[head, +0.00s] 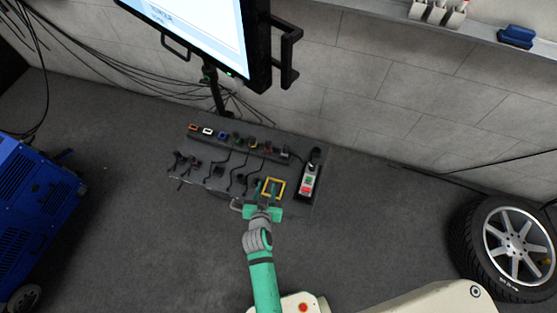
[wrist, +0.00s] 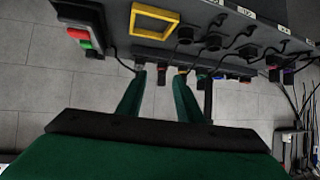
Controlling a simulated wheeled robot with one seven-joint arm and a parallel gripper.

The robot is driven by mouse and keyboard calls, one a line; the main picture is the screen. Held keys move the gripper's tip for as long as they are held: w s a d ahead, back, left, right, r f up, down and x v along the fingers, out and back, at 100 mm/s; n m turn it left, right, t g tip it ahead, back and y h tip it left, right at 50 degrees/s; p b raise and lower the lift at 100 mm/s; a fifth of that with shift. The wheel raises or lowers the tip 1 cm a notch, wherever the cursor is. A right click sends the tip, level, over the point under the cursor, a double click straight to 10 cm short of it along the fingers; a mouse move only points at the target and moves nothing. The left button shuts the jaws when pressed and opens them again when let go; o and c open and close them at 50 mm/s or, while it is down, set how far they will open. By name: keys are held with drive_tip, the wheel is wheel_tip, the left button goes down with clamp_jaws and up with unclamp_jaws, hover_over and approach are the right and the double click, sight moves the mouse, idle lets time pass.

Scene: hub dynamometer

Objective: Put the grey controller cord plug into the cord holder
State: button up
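My green gripper (head: 265,190) reaches over the front of the dark panel (head: 312,209). In the wrist view its two fingers (wrist: 160,78) are spread apart. A small dark plug end shows beyond the gap, and nothing is clearly clamped. The controller (head: 308,181), with red and green buttons, lies at the panel's right end; it also shows in the wrist view (wrist: 75,32). A thin dark cord (wrist: 116,56) runs from near it toward the left fingertip. A greyish plug (head: 284,155) sits at the right of the back row. I cannot tell for certain which part is the cord holder.
A yellow square frame (head: 281,181) stands beside my fingers on the panel. Several coloured connectors and dark cords line the panel. A monitor (head: 256,50) stands behind it, a blue machine (head: 35,205) left, a wheel (head: 508,242) right.

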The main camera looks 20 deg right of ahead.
sight(284, 150)
drive_tip(key=shift+w+d+f+m+g+h, duration=0.25)
drive_tip(key=shift+w+d+f+m+h, duration=0.25)
drive_tip(key=shift+w+d, duration=1.85)
drive_tip(key=shift+w+d+f+m+g+h, duration=0.3)
drive_tip(key=shift+w+d+f, duration=0.4)
drive_tip(key=shift+w+d, duration=1.65)
drive_tip(key=shift+w+d+f+m+g+h, duration=0.5)
drive_tip(key=shift+w+d, duration=0.8)
drive_tip(key=shift+w, duration=2.05)
drive_tip(key=shift+f+t, duration=0.1)
drive_tip(key=shift+t, duration=0.15)
clamp_jaws()
drive_tip(key=shift+r, duration=2.1)
